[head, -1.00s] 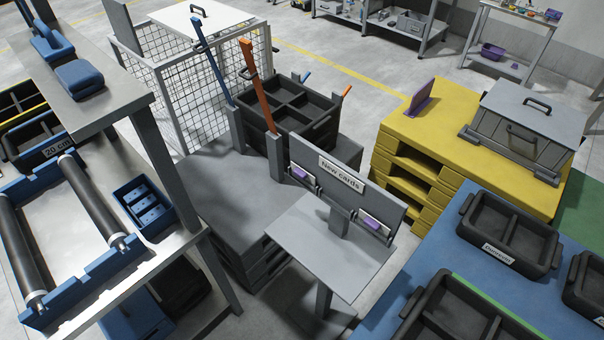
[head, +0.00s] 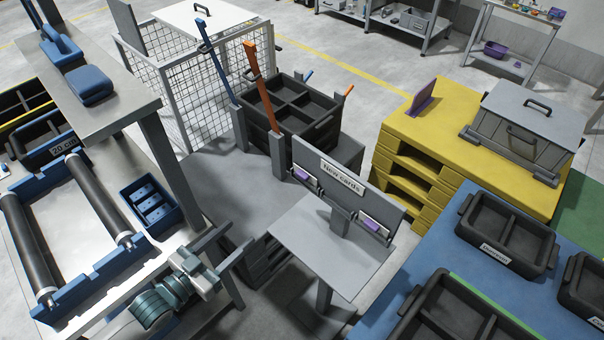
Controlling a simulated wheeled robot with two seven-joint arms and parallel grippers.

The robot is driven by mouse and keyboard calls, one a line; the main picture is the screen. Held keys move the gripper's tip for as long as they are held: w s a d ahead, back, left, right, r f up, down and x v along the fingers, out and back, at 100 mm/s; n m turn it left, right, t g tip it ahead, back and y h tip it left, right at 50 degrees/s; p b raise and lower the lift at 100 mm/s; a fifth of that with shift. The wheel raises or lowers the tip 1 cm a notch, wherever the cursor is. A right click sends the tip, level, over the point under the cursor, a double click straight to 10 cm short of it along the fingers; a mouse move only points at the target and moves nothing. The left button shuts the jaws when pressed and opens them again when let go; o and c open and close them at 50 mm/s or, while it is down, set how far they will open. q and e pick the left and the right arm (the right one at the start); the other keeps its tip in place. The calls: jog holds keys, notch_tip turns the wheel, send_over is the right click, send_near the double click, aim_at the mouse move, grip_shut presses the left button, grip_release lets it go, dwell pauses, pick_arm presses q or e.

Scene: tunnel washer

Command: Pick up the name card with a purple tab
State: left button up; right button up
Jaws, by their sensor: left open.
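Two name cards with purple tabs stand in holders on the grey "New cards" stand (head: 335,240). The left card (head: 302,175) sits at the left end of its back panel, and the right card (head: 370,224) sits at the right end. My left gripper (head: 232,240) is open and empty, to the left of the stand and apart from both cards. Its fingers point right, toward the stand. My right gripper does not show.
A steel bench with rollers (head: 95,200) and a blue bin (head: 150,206) is close on the left. Dark crates (head: 290,108) with upright blue and orange handles are behind the stand. A yellow pallet table (head: 450,130) and a blue table (head: 420,268) with bins are right.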

pick_arm(q)
notch_tip(320, 180, up, 8)
jog(key=s+d+m+h, duration=0.1)
jog(key=s+d+h, duration=0.1)
jog(key=d, duration=0.1)
jog(key=shift+s+f, duration=0.2)
jog(key=shift+s, duration=0.05)
jog(key=b, duration=0.3)
send_near(303, 180)
jog(key=w+d, duration=0.1)
jog(key=w, duration=0.1)
jog(key=shift+f, duration=0.15)
